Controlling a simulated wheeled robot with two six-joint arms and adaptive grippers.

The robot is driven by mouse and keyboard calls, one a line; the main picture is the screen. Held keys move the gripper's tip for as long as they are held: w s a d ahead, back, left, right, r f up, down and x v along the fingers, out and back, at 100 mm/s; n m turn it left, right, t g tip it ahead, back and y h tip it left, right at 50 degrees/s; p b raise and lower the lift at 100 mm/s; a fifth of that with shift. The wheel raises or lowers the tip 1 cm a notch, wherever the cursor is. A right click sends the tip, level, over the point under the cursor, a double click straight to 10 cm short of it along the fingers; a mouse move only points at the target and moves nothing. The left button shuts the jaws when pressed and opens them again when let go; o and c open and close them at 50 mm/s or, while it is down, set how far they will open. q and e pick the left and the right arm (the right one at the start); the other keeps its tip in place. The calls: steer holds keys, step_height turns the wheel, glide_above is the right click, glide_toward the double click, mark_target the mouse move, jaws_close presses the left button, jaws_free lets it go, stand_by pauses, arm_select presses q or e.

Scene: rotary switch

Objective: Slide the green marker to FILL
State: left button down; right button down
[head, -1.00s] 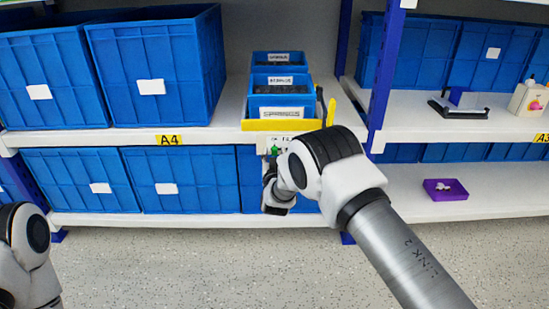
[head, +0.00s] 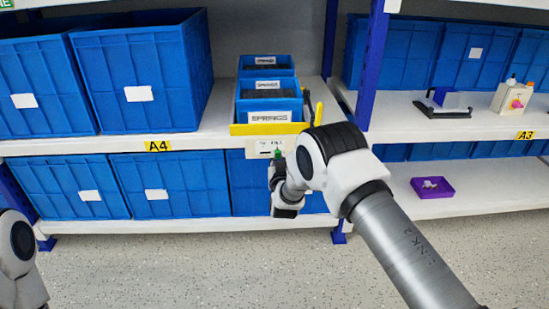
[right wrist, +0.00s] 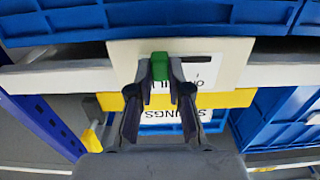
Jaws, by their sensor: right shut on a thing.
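The green marker (right wrist: 160,62) sits on a pale label plate (right wrist: 230,65) on the shelf's front edge. My right gripper (right wrist: 161,68) is shut on the marker, one finger on each side. In the head view the marker (head: 277,153) is small beside my right wrist, toward the right part of the plate (head: 254,150). A dark slot shows left of it there. The wrist view is upside down; lettering that looks like FILL is partly hidden by the fingers, close to the marker. My left gripper is out of view; only part of that arm shows at lower left.
A yellow-edged tray (head: 243,129) with blue SPRINGS bins (head: 270,105) stands above the plate. Large blue crates (head: 145,75) fill the left shelves. A blue upright (head: 367,85) stands to the right. The floor in front is clear.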

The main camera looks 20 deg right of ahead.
steer(key=c, duration=1.2)
jaws_free()
steer(key=shift+d, duration=0.15)
steer(key=shift+o, duration=0.6)
steer(key=shift+d, duration=0.1)
steer(key=shift+s, duration=0.1)
steer(key=shift+s+a, duration=0.2)
steer(key=shift+s, duration=0.15)
steer(key=v, duration=1.1)
